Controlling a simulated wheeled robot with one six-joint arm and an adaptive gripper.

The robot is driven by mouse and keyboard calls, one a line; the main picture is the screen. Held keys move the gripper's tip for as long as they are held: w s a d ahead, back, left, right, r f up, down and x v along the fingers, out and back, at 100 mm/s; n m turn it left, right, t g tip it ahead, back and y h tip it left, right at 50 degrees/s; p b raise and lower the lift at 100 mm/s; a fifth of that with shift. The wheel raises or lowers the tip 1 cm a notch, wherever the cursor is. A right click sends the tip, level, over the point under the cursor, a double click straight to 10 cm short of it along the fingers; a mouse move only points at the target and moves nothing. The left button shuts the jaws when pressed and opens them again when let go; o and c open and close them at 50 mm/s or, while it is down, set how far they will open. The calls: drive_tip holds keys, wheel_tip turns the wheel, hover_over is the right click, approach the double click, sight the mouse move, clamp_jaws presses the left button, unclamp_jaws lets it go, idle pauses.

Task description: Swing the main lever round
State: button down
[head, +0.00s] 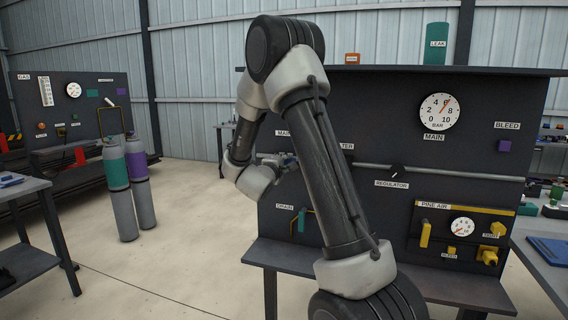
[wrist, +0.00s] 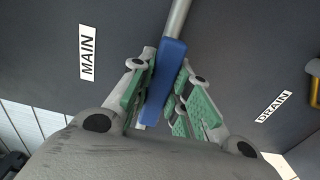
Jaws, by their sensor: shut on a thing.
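The main lever has a blue handle (wrist: 167,72), seen in the wrist view just right of the white MAIN label (wrist: 87,52). A grey pipe (wrist: 180,15) runs from its upper end to the picture's top edge. My gripper (wrist: 165,100) has its green-padded fingers on both sides of the handle, shut on it. In the head view my gripper (head: 284,162) is at the panel's left part, below the partly hidden MAIN label (head: 284,133). There the lever is mostly hidden by my wrist and arm.
The dark panel (head: 480,155) carries a MAIN gauge (head: 439,112), a regulator knob (head: 397,171) and a teal drain handle (head: 301,220) below my gripper. A shelf (head: 460,290) juts out underneath. Gas cylinders (head: 125,210) stand left on open floor.

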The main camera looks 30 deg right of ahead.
idle(0.4)
drive_tip(key=c, duration=1.3)
unclamp_jaws()
drive_tip(key=v, duration=1.2)
